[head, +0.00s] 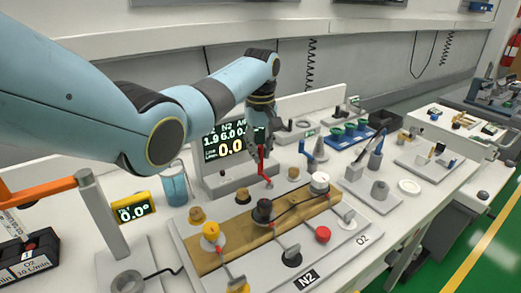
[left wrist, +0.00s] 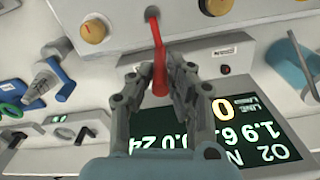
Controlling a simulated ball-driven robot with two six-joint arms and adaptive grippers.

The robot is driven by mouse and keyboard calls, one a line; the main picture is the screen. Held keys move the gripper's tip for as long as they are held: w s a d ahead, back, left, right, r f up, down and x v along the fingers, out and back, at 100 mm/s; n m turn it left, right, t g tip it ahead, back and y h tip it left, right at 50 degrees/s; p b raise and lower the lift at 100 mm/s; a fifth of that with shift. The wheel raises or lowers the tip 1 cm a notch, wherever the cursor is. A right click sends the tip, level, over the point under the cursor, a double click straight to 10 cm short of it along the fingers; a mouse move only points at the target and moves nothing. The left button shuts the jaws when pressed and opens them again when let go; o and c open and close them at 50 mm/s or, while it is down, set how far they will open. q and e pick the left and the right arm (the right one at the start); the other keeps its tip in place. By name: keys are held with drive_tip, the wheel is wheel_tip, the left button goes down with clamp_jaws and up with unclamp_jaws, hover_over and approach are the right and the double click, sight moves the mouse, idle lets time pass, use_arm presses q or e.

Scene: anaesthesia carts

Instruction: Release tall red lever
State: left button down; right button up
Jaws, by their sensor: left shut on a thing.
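My left gripper (head: 259,147) comes down from above and is shut on the lever's upper part. In the left wrist view the left gripper's fingertips (left wrist: 159,72) sit on both sides of the lever, hiding part of its end. My right gripper is not in view.
The green-digit display (head: 231,142) stands just behind the lever. A wooden-topped valve board (head: 235,240) with yellow, black, white and red knobs lies in front. A blue-liquid cylinder (head: 174,186) stands to the left. A small blue lever (head: 305,149) is to the right.

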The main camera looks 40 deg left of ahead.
use_arm(q)
drive_tip(key=shift+w+m+p, duration=0.15)
drive_tip(key=shift+m+p, duration=0.15)
drive_tip(key=shift+m, duration=0.2)
drive_tip(key=d+m+p, duration=0.1)
drive_tip(key=m, duration=0.2)
drive_tip(key=w+d+m+p, duration=0.1)
drive_tip(key=m, duration=0.2)
drive_tip(key=w+d+m, duration=0.1)
drive_tip(key=m, duration=0.3)
drive_tip(key=shift+w+r+p, duration=0.1)
drive_tip(key=shift+w+p, duration=0.15)
drive_tip(key=shift+p, duration=0.15)
drive_tip(key=shift+d+m+p, duration=0.35)
drive_tip(key=shift+d+m, duration=0.15)
drive_tip(key=shift+m, duration=0.75)
drive_tip(key=shift+d+m+p, duration=0.35)
drive_tip(key=shift+d+m, duration=0.15)
drive_tip(key=shift+m, duration=0.75)
